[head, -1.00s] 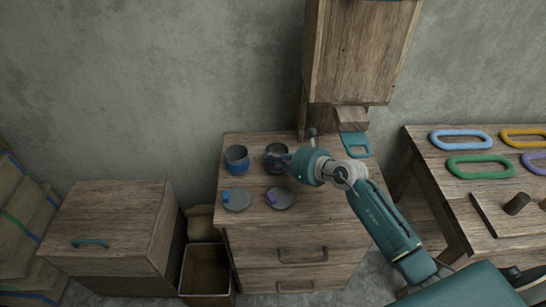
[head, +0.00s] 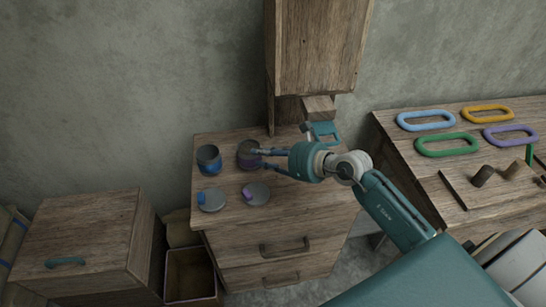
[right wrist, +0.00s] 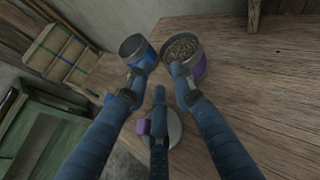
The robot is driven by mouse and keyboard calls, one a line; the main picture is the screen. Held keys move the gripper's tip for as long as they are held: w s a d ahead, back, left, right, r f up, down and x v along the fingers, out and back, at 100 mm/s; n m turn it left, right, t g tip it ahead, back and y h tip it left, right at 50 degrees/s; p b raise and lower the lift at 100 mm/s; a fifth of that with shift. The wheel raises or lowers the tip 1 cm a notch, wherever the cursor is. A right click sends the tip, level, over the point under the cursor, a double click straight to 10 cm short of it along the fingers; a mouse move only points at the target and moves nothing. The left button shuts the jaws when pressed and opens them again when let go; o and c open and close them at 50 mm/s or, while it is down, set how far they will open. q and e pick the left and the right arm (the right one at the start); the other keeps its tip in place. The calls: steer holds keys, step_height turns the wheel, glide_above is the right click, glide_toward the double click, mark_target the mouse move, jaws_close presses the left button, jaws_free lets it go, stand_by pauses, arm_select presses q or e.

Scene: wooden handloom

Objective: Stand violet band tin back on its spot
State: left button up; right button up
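The violet band tin (head: 246,157) stands upright and lidless on the wooden drawer cabinet's top, right of the blue band tin (head: 208,161). It also shows in the right wrist view (right wrist: 199,66), with grainy contents inside. My right gripper (head: 263,159) is open at its right side, fingers spread and pointing toward it. In the right wrist view one fingertip overlaps the tin's near side; I cannot tell if it touches. A grey lid with a violet knob (head: 257,194) lies in front of the tin. My left gripper is not in view.
A lid with a blue knob (head: 212,201) lies in front of the blue tin. The right table (head: 395,117) holds coloured rings.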

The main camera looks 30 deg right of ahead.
steer(key=v, duration=0.4)
steer(key=shift+a, duration=0.1)
stand_by(0.4)
